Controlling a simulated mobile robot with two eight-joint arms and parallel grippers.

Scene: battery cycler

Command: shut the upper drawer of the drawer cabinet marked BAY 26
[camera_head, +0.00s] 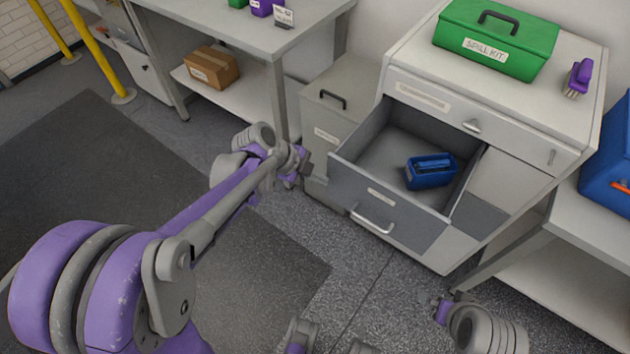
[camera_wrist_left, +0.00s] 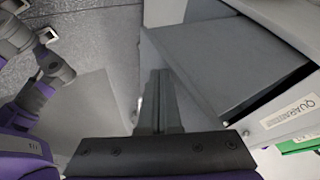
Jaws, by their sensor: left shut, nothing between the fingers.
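The drawer cabinet (camera_head: 513,179) stands at the right in the head view, with one drawer (camera_head: 395,215) pulled far out. This open drawer sits under a shut front strip (camera_head: 445,107) with a label and a handle. Its own front has a bar handle (camera_head: 372,222) and a small label too small to read; I cannot read BAY 26 anywhere. A blue box-like item (camera_head: 431,171) lies inside. My left gripper (camera_head: 304,165) is shut and empty, left of the drawer front and apart from it. The left wrist view shows its fingers (camera_wrist_left: 158,103). My right gripper (camera_head: 441,309) is low at the right; its fingers are unclear.
A grey cabinet (camera_head: 340,95) stands just left of the drawer. A workbench (camera_head: 250,38) with a cardboard box (camera_head: 211,67) is further left. Floor in front of the drawer is clear.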

